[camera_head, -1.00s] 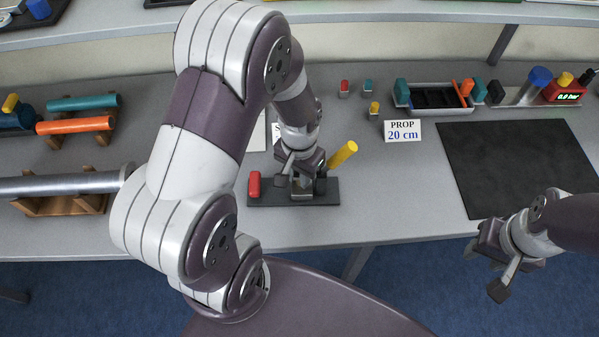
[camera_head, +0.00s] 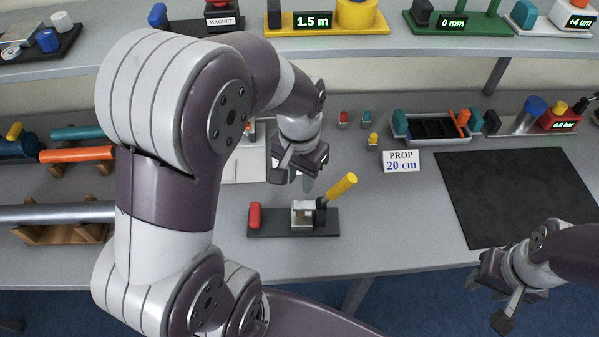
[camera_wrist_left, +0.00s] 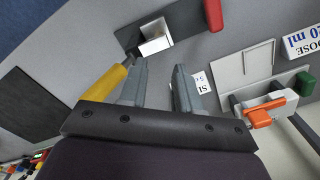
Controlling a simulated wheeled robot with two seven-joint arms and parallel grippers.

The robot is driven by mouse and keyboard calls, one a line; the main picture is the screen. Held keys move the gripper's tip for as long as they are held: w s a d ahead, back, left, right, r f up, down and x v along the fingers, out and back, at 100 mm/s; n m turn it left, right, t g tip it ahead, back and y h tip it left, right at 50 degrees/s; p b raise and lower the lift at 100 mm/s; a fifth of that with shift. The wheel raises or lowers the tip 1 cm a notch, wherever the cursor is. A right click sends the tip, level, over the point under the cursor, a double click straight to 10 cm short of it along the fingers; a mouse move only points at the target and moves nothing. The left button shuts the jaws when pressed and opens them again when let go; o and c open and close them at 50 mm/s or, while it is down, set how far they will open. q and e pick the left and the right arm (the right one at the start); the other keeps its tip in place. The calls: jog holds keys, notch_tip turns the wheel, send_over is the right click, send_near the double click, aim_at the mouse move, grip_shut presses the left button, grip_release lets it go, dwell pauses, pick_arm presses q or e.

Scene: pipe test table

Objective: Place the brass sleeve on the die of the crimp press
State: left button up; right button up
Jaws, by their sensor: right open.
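The crimp press stands on a dark base plate (camera_head: 270,222) near the table's front edge. It has a red block (camera_head: 254,215), a pale metal die block (camera_head: 302,213) and a raised yellow lever (camera_head: 342,186). The die block also shows in the left wrist view (camera_wrist_left: 154,44), with a shadowed hollow in it. I cannot clearly make out the brass sleeve; whether it lies in that hollow I cannot tell. My left gripper (camera_head: 292,178) is above and behind the press, its fingers (camera_wrist_left: 160,85) apart and empty. My right gripper (camera_head: 488,298) is open, off the table's front edge at right.
A black mat (camera_head: 510,195) lies at right, with a "PROP 20 cm" sign (camera_head: 401,161) beside it. A dark compartment tray (camera_head: 432,126) stands behind. Pipes on wooden stands (camera_head: 60,234) fill the left. A pale panel (camera_wrist_left: 246,68) lies near the press.

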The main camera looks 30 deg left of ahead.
pick_arm(q)
jog(key=shift+n+t, duration=0.4)
jog(key=shift+t, duration=0.3)
jog(key=s, duration=0.1)
jog(key=s+d+f, duration=0.1)
jog(key=s, duration=0.1)
jog(key=s+d+f, duration=0.1)
jog(key=shift+s+d, duration=0.15)
jog(key=shift+d, duration=0.05)
